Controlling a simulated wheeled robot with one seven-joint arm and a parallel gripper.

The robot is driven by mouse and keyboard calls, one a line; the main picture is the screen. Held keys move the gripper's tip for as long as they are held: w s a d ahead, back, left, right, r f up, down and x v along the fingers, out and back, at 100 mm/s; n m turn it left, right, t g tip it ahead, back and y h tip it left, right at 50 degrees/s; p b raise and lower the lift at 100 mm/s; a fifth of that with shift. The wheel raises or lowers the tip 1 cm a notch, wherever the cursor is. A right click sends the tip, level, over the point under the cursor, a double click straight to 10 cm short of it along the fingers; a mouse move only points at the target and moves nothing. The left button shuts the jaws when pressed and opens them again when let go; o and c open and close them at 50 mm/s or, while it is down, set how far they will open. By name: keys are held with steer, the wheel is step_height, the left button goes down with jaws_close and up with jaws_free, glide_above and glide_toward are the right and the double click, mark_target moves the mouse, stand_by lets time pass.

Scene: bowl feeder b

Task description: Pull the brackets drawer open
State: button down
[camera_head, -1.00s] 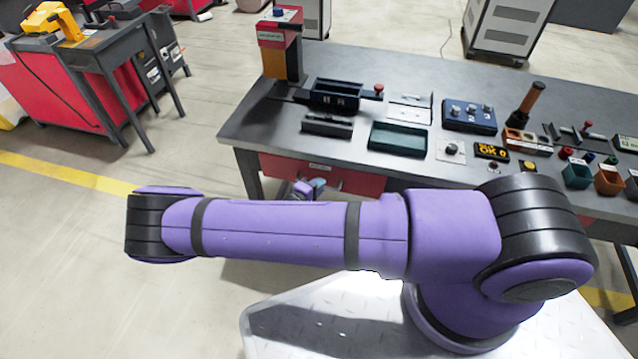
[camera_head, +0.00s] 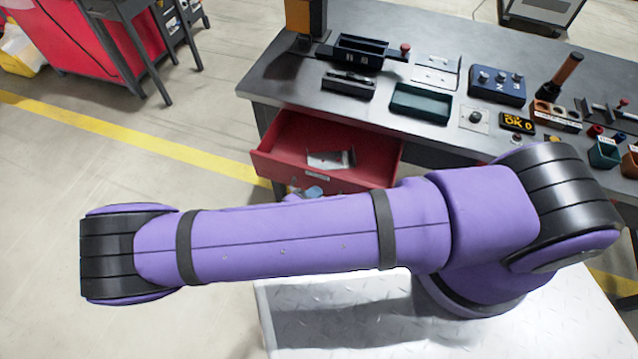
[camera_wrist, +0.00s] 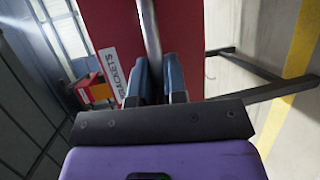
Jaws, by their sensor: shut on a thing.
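The red brackets drawer (camera_head: 285,156) stands pulled out from under the workbench, and metal brackets (camera_head: 331,159) lie inside it. In the wrist view its red front (camera_wrist: 185,28) carries a white "BRACKETS" label (camera_wrist: 112,76) and a metal bar handle (camera_wrist: 150,38). My gripper (camera_wrist: 160,72) is shut on the drawer handle, its two blue-grey fingers on either side of the bar. In the head view my purple arm hides most of the gripper and the handle.
The grey workbench (camera_head: 270,82) holds a black tray (camera_head: 362,50), a green tray (camera_head: 420,103) and a blue button box (camera_head: 496,86). A bench leg (camera_wrist: 262,92) shows beside the drawer in the wrist view. Open floor lies left of the bench.

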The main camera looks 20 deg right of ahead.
steer(key=shift+s+a, duration=0.25)
steer(key=shift+s, duration=0.05)
steer(key=c, duration=1.2)
jaws_free()
steer(key=v, duration=1)
steer(key=shift+s+a, duration=0.2)
steer(key=shift+a, duration=0.15)
steer(key=shift+r, duration=0.1)
